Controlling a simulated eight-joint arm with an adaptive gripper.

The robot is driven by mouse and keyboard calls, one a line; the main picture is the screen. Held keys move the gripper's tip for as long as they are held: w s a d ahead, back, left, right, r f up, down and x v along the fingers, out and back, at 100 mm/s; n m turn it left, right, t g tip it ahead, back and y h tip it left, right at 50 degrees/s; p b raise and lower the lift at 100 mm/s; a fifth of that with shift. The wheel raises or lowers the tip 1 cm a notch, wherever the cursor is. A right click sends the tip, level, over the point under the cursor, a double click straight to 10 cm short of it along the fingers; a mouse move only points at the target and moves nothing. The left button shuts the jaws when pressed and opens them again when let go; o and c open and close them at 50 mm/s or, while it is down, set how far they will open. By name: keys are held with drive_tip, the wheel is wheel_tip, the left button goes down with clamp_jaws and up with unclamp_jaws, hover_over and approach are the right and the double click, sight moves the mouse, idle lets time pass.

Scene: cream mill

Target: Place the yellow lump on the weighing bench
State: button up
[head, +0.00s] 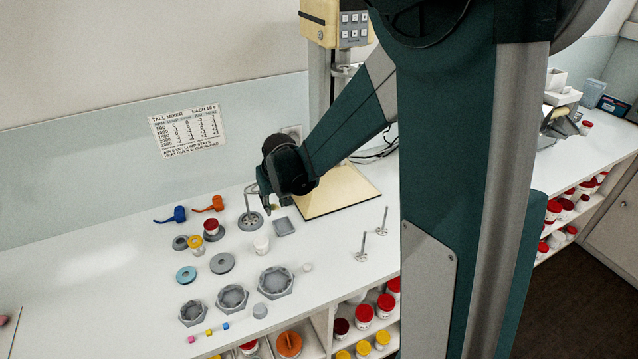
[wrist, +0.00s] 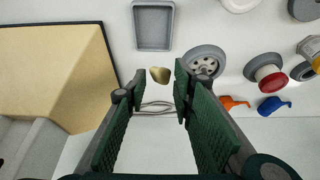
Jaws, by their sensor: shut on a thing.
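My gripper (wrist: 160,77) is shut on the yellow lump (wrist: 160,75), a small smooth tan-yellow piece at the fingertips. In the head view the lump is a tiny spot at the tip of my gripper (head: 269,207), above the white bench. A small grey square tray (head: 284,227) is just beyond the lump in the wrist view (wrist: 153,47). The weighing bench is not clearly marked. A worktop (head: 572,152) continues at the right of the head view with grey apparatus on it, partly behind my arm.
Grey hexagonal pots (head: 276,281), jars and two upright metal stirrers (head: 382,222) stand around. The bench's left end is mostly clear.

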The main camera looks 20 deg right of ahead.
drive_tip(key=shift+d, duration=0.1)
drive_tip(key=s+d+r+p, duration=0.2)
drive_tip(key=s+d, duration=0.8)
drive_tip(key=d, duration=0.2)
drive_tip(key=s+d+r+p, duration=0.2)
drive_tip(key=s+d+r, duration=0.1)
drive_tip(key=s+d, duration=0.7)
drive_tip(key=d, duration=0.2)
drive_tip(key=shift+d, duration=0.4)
drive_tip(key=shift+f, duration=0.1)
drive_tip(key=shift+f, duration=2.8)
drive_tip(key=shift+f, duration=0.15)
drive_tip(key=shift+f+b, duration=0.4)
drive_tip(key=shift+f, duration=1.55)
drive_tip(key=shift+f, duration=0.1)
